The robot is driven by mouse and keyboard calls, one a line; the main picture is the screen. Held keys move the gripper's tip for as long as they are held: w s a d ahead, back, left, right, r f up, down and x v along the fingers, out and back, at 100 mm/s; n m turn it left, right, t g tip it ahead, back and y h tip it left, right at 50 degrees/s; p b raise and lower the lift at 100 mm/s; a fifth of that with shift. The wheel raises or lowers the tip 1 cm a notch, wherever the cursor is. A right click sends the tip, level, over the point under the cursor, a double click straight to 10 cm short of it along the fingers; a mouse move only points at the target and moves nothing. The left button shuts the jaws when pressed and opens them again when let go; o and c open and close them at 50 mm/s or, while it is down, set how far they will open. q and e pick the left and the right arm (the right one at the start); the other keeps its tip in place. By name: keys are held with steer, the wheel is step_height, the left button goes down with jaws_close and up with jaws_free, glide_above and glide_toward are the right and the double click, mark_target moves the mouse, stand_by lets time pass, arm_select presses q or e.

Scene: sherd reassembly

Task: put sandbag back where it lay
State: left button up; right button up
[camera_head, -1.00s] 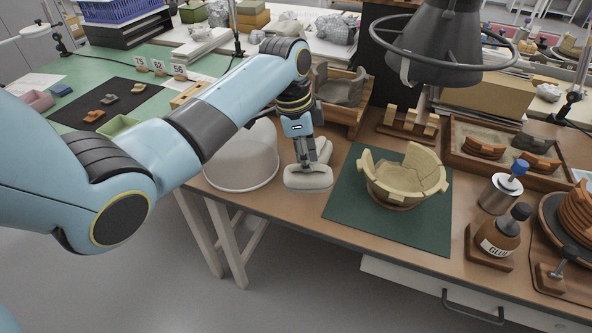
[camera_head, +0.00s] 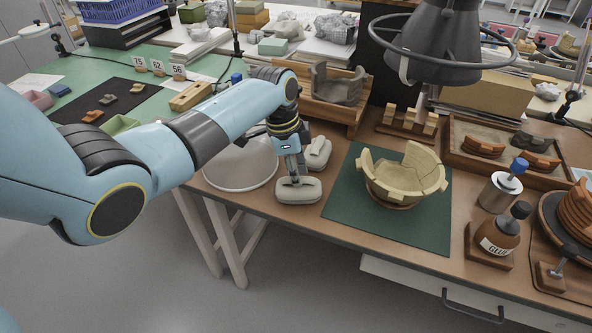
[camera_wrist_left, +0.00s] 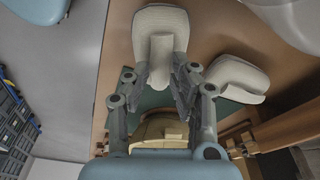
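A pale sandbag (camera_head: 298,191) with a raised middle ridge is at the front of the brown table, left of the green mat. It also shows in the left wrist view (camera_wrist_left: 160,27). My left gripper (camera_head: 293,176) is above it, fingers pointing down. In the wrist view its fingers (camera_wrist_left: 162,78) close on the ridge from both sides. I cannot tell whether the bag rests fully on the table. A second pale sandbag (camera_head: 319,152) lies just behind and to the right, apart from the gripper; the wrist view shows it too (camera_wrist_left: 237,77). My right gripper is not in view.
A partly rebuilt yellowish bowl (camera_head: 405,180) stands on the green mat (camera_head: 343,205). A round whitish tub (camera_head: 238,168) is left of the gripper. A wooden rack (camera_head: 335,108) stands behind. A glue bottle (camera_head: 500,240) and can (camera_head: 497,192) are at right.

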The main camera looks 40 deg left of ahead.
arm_select(q)
steer(key=shift+o, duration=1.2)
steer(key=shift+r, duration=0.2)
step_height(320, 180, up, 12)
steer(key=s+a, duration=0.1)
steer(key=shift+s+a+f+p, duration=0.15)
steer(key=shift+a+p, duration=0.2)
steer(key=shift+p, duration=0.1)
